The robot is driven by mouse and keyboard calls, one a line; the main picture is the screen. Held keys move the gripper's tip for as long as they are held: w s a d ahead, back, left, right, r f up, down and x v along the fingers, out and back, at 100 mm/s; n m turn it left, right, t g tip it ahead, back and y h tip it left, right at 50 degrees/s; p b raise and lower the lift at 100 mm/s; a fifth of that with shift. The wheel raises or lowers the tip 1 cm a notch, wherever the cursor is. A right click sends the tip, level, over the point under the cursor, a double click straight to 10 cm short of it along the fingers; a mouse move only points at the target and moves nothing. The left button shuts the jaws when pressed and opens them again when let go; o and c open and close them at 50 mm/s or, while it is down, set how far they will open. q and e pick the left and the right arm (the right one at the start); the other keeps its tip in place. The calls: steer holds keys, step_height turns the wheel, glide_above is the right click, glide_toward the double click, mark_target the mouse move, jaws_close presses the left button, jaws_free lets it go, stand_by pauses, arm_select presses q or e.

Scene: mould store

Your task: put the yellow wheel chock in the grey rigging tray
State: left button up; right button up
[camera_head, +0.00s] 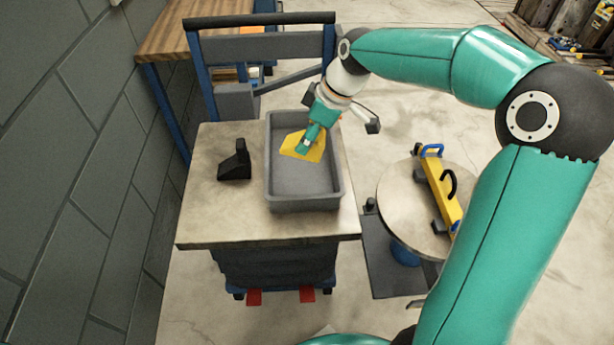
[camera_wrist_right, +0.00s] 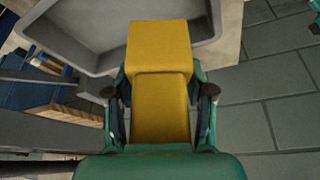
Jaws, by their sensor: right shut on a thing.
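The yellow wheel chock (camera_head: 301,146) is held by my right gripper (camera_head: 310,137) over the upper part of the grey rigging tray (camera_head: 304,204). In the right wrist view the chock (camera_wrist_right: 161,75) fills the space between the fingers of my right gripper (camera_wrist_right: 161,95), which is shut on it. The tray's rim (camera_wrist_right: 75,62) shows behind the chock there. I cannot tell whether the chock touches the tray floor. The tray sits on a pale-topped trolley, and the rest of its floor is empty. My left gripper is not in view.
A black wheel chock (camera_head: 235,163) stands on the trolley top (camera_head: 210,222), left of the tray. A round table (camera_head: 404,205) at the right bears a yellow tool with a black handle (camera_head: 440,190). A block wall (camera_head: 90,170) runs along the left.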

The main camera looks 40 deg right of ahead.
step_height(320, 180, down, 13)
steer(key=shift+f+b, duration=0.2)
steer(key=shift+b, duration=0.95)
steer(key=o, duration=1.3)
steer(key=shift+r, duration=0.15)
steer(key=p+v, duration=0.2)
steer(key=v, duration=0.9)
steer(key=shift+s+d+r, duration=0.15)
steer(key=shift+r, duration=0.2)
